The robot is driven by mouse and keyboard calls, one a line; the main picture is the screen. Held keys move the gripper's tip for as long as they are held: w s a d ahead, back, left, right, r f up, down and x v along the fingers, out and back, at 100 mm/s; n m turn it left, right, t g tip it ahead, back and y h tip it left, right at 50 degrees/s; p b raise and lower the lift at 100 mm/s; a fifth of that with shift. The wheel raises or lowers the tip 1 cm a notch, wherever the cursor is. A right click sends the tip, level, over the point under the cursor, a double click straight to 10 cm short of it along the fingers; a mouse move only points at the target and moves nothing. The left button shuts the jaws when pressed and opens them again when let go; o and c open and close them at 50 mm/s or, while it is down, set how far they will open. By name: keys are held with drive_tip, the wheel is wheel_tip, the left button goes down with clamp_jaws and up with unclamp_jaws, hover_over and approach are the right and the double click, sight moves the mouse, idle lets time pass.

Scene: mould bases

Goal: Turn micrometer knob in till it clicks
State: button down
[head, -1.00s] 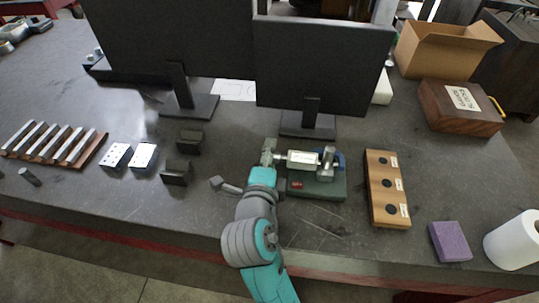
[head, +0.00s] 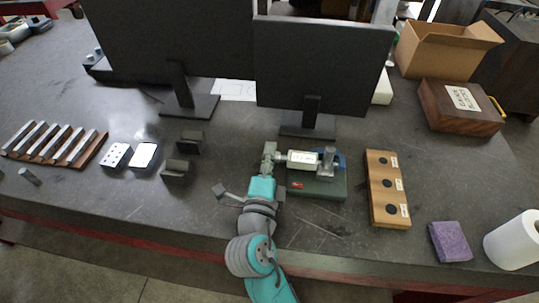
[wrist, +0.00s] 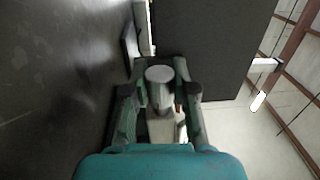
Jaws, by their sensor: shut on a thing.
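The micrometer (head: 301,160) lies level on a green stand (head: 318,188) in the middle of the table, with its knob end to the left. My gripper (head: 269,155) is at that left end and is shut on the micrometer knob. In the wrist view the knob (wrist: 160,77) shows as a round metal end between the two fingers of my gripper (wrist: 158,92). The fingers hide most of the knob in the head view. A grey cylindrical piece (head: 328,158) stands upright at the right end of the micrometer.
Two monitors stand behind, the nearer one (head: 322,70) just beyond the stand. A wooden block with dark round spots (head: 376,200) lies right of the stand. Dark blocks (head: 177,171) stand to the left. A purple sponge (head: 450,242) and paper roll (head: 515,240) are at the right.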

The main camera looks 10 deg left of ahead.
idle(0.3)
drive_tip(key=c, duration=0.9)
unclamp_jaws()
drive_tip(key=s, duration=0.8)
drive_tip(key=s+f, duration=0.1)
drive_tip(key=s, duration=0.3)
drive_tip(key=shift+a, duration=0.2)
